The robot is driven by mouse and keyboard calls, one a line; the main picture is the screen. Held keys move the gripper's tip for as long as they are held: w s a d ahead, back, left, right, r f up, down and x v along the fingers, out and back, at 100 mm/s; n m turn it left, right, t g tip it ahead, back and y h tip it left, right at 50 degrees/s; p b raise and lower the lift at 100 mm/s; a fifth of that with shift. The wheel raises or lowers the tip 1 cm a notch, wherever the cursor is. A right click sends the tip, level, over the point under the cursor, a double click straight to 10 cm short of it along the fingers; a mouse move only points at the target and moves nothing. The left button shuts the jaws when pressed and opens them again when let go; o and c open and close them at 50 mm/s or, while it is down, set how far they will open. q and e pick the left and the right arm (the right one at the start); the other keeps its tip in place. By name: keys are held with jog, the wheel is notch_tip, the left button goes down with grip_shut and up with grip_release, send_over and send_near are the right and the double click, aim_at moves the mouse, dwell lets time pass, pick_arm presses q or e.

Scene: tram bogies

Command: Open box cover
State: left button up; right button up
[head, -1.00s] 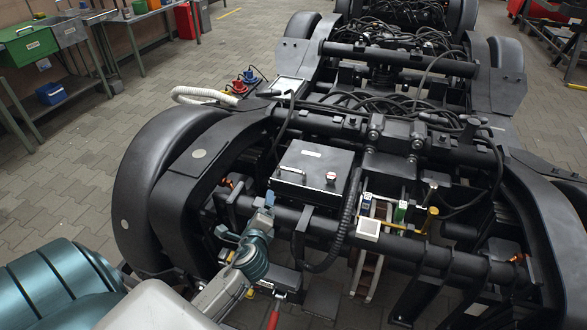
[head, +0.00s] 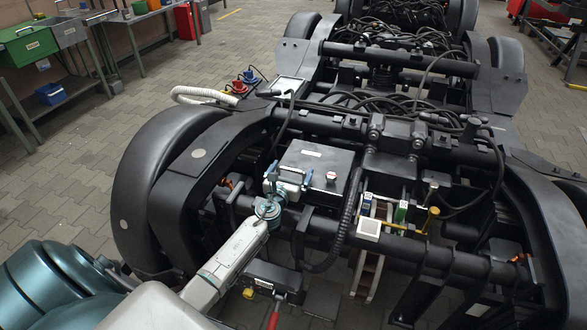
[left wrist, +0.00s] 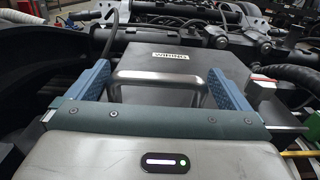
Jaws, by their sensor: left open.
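The box (head: 318,161) is a black box with a flat closed cover, mounted on the near bogie; a small white label with dark lettering (left wrist: 170,55) is on its top. A silver bar handle (left wrist: 158,79) stands on the cover's left side. My left gripper (head: 287,173) is open at the handle. In the left wrist view its two blue fingers (left wrist: 157,86) stand one on each side of the handle, which lies between them; contact cannot be told. My right gripper is not in view.
A ribbed black hose (head: 349,207) runs close along the box's right side. A white square piece (head: 369,229) and a yellow-handled tool (head: 428,220) lie to the right. A thick bar (head: 400,246) crosses in front. Paved floor (head: 60,190) is clear at left.

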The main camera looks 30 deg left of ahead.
pick_arm(q)
jog(key=shift+x, duration=1.1)
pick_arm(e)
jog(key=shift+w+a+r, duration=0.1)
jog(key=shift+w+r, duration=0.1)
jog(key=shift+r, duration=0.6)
pick_arm(q)
jog(key=c, duration=1)
jog(key=shift+c, duration=0.2)
